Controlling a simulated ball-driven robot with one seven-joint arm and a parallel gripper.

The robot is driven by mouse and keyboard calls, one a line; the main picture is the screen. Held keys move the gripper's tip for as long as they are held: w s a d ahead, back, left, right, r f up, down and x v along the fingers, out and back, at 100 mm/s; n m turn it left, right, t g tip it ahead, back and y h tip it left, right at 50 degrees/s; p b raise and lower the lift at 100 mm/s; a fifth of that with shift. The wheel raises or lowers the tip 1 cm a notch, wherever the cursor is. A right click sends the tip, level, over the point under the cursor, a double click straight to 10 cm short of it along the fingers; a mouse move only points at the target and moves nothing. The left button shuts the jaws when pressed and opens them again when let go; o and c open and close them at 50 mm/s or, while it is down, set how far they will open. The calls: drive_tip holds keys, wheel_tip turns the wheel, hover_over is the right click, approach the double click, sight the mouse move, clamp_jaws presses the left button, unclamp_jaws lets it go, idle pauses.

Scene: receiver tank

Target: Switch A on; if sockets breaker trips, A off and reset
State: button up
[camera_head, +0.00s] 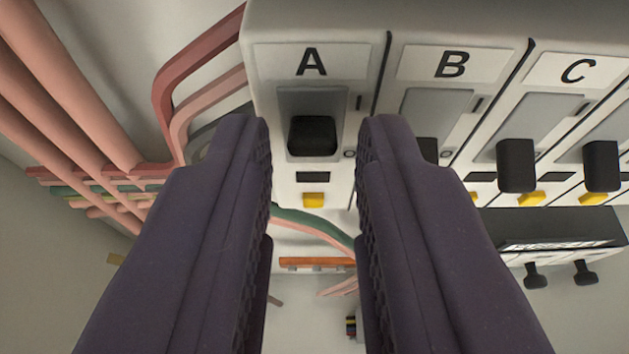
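Breaker A (325,176) is at the top centre of the view, at the left end of a row of white breakers. Its black lever (312,135) sits in a grey recess below the label A, between an I mark above and an O mark lower down. My gripper (314,135) is open, with its two dark purple fingers on either side of breaker A's lever in the picture. Nothing is held between them. I cannot tell whether the fingers touch the breaker. Which breaker is the sockets breaker cannot be told from this view.
Breaker B (455,65) is just right of A, its lever mostly hidden by my right finger. Breaker C (577,70) is further right. Two black levers (515,165) hang low there. Pink pipes (75,90) run along the left. Yellow tabs (313,200) sit below the levers.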

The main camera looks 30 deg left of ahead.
drive_tip(key=v, duration=0.7)
drive_tip(key=shift+s+d, duration=0.2)
drive_tip(key=shift+s, duration=0.1)
drive_tip(key=shift+r, duration=0.15)
drive_tip(key=w+d+r+m+t+h+b, duration=0.25)
drive_tip(key=w+d+r+b, duration=0.2)
drive_tip(key=r+b, duration=0.25)
drive_tip(key=w+d+r+m+t+h+b, duration=0.1)
drive_tip(key=w+d+r+h+b, duration=0.25)
drive_tip(key=d+r+b, duration=0.2)
drive_tip(key=s+d+r+m+h+b, duration=0.1)
drive_tip(key=s+r+b, duration=0.7)
drive_tip(key=s+r, duration=0.9)
drive_tip(key=shift+d+r+m+h, duration=0.4)
drive_tip(key=shift+d+r+m, duration=0.5)
drive_tip(key=shift+m, duration=0.25)
